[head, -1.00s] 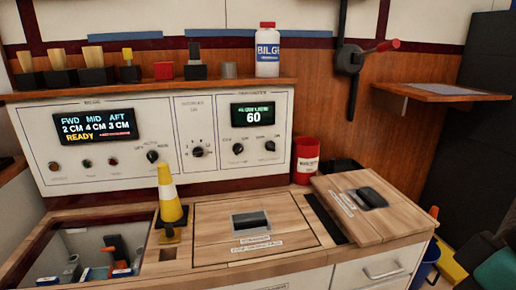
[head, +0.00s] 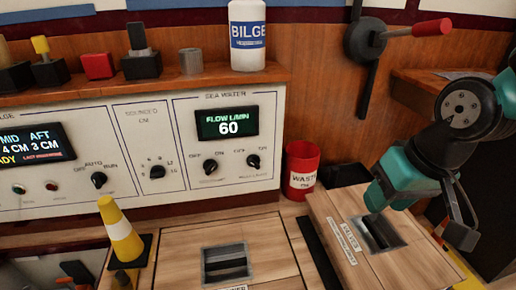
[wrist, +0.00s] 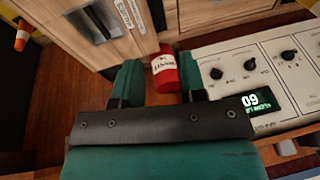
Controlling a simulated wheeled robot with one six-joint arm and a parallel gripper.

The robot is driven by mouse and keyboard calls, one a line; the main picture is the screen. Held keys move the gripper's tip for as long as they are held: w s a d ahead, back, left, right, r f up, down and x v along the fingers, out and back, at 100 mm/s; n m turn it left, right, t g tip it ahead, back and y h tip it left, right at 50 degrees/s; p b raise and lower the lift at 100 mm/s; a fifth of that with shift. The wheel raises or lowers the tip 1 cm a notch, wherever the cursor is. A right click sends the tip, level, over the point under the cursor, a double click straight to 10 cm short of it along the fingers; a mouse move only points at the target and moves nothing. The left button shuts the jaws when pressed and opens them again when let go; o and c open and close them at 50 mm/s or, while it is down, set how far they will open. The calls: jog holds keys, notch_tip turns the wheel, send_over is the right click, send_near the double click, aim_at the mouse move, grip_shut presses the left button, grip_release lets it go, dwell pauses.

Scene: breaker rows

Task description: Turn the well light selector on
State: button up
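The well light selector seems to be the right black knob (head: 253,161) on the white sea water panel, under the green "60" display. Its label is small, and I cannot read its pointer surely. In the wrist view, turned nearly upside down, it looks to be the knob (wrist: 215,73) closest to the red can. A second knob (head: 210,166) sits to its left. My gripper (wrist: 158,68) is open and empty, its teal fingers apart. In the head view it hangs at the right, above the wooden hatch lid, well apart from the knob.
A red waste can (head: 301,170) stands right of the panel. A yellow cone (head: 119,232) stands front left. A shelf (head: 190,90) with a white bilge bottle (head: 247,36) runs above the panel. A wooden lid (head: 408,262) lies raised at right. The panel's front looks clear.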

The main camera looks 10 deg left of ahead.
jog(key=w+a+f+m+t+h+p, duration=0.1)
jog(key=w+a+f+t+h+p, duration=0.2)
jog(key=w+a+p, duration=0.55)
jog(key=w+a+f+t+p, duration=0.3)
jog(key=w+a+t+p, duration=0.1)
jog(key=w+a+p, duration=0.4)
jog(key=s+a+f+n+t+y+p, duration=0.1)
jog(key=s+f+n+t+y+p, duration=0.3)
jog(key=s+p, duration=0.4)
jog(key=s+a+f+n+t+y+p, duration=0.1)
jog(key=s+f+n+t+y+p, duration=0.15)
jog(key=s+n+y+p, duration=0.35)
jog(key=h+b, duration=0.2)
jog(key=b, duration=0.5)
send_near(255, 166)
jog(key=shift+m+t, duration=0.3)
jog(key=shift+t, duration=0.05)
jog(key=b+x, duration=0.3)
jog(key=b, duration=0.2)
jog(key=b+x, duration=0.3)
jog(key=b, duration=0.3)
jog(key=b+x, duration=0.3)
jog(key=b, duration=0.3)
jog(key=shift+s+a+f, duration=0.1)
jog(key=shift+f, duration=0.15)
